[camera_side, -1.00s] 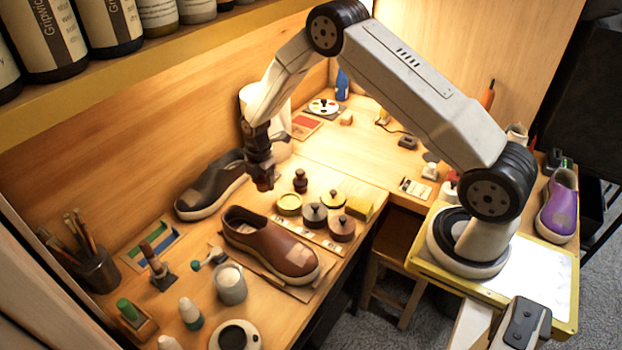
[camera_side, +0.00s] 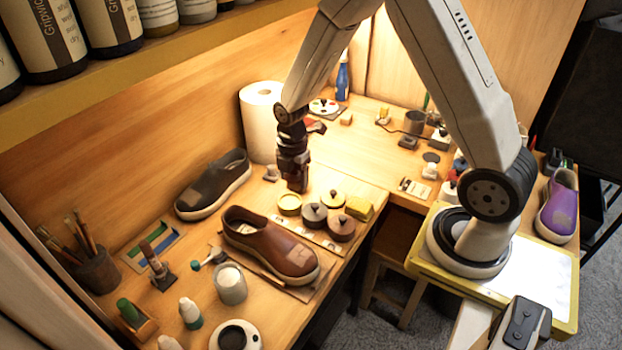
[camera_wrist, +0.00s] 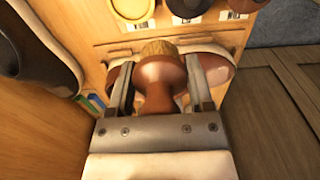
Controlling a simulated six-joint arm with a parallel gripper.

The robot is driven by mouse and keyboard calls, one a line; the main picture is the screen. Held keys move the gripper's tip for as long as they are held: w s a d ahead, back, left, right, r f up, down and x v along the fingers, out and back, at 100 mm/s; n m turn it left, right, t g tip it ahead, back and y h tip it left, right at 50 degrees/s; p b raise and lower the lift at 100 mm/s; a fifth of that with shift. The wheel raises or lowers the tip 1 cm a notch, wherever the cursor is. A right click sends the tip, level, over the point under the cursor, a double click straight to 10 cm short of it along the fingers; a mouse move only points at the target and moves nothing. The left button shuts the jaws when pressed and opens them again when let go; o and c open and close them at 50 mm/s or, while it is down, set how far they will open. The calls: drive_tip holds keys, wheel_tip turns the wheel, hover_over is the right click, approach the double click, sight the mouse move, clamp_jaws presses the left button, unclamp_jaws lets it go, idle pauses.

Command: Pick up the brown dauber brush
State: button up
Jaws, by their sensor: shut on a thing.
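The brown dauber brush (camera_wrist: 162,85) shows in the wrist view, with a rounded wooden handle and a tan bristle end pointing up the picture. My gripper (camera_wrist: 160,92) is shut on it, one finger on each side of the handle. In the side view my gripper (camera_side: 293,172) points down over the table behind the round tins. There the brush is mostly hidden by the fingers, and I cannot tell if it still touches the table.
A yellow tin (camera_side: 289,204), dark tins (camera_side: 314,216) and a yellow block (camera_side: 359,209) stand close in front. The brown sneaker (camera_side: 270,243) lies front left, the dark sneaker (camera_side: 213,184) further left. A paper roll (camera_side: 258,125) stands behind.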

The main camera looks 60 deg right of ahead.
drive_tip(key=shift+s+r, duration=0.15)
drive_tip(key=shift+s, duration=0.25)
drive_tip(key=o, duration=0.6)
drive_tip(key=c, duration=0.5)
drive_tip(key=shift+o, duration=0.2)
drive_tip(key=w+d+f, duration=0.2)
drive_tip(key=w+f, duration=0.1)
drive_tip(key=w, duration=0.1)
drive_tip(key=shift+w+d, duration=0.25)
drive_tip(key=shift+d, duration=0.05)
